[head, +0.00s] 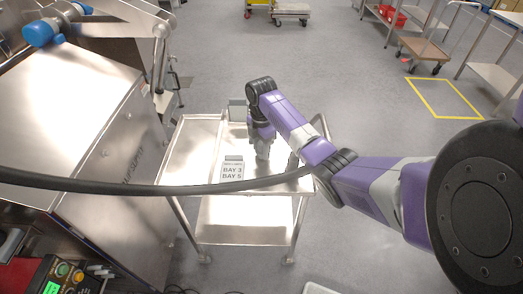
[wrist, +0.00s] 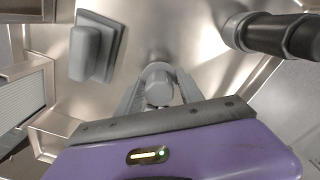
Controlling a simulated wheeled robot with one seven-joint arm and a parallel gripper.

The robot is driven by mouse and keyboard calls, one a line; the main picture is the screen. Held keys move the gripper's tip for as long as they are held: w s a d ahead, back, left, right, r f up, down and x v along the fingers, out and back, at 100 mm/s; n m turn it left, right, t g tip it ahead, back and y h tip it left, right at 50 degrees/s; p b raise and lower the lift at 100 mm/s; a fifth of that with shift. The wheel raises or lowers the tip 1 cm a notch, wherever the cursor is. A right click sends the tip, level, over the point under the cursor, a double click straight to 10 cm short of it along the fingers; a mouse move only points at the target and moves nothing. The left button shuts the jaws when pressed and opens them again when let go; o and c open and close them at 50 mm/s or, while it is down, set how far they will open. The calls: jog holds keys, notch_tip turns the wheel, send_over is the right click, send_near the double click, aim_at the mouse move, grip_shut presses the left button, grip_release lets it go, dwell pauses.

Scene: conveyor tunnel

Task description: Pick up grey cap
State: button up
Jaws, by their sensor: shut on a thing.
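The grey cap (wrist: 158,80) shows in the wrist view as a small round grey piece. It sits between the two fingertips of my gripper (wrist: 160,93). My gripper is shut on it, with a finger against each side. In the head view my gripper (head: 262,152) points down over the top of the steel cart (head: 203,140). The cap is too small and too hidden to make out there. I cannot tell whether it still touches the cart top.
A sign reading BAY 3, BAY 5 (head: 232,171) is on the cart. In the wrist view a grey block on a plate (wrist: 95,48) is at left and a dark cylinder with a grey end (wrist: 275,35) at right. A black bar (head: 150,188) crosses before the cart.

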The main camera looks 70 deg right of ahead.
aim_at(261, 143)
notch_tip(261, 143, up, 19)
jog(key=p, duration=0.6)
jog(key=shift+r, duration=0.15)
jog(key=o, duration=0.6)
grip_shut()
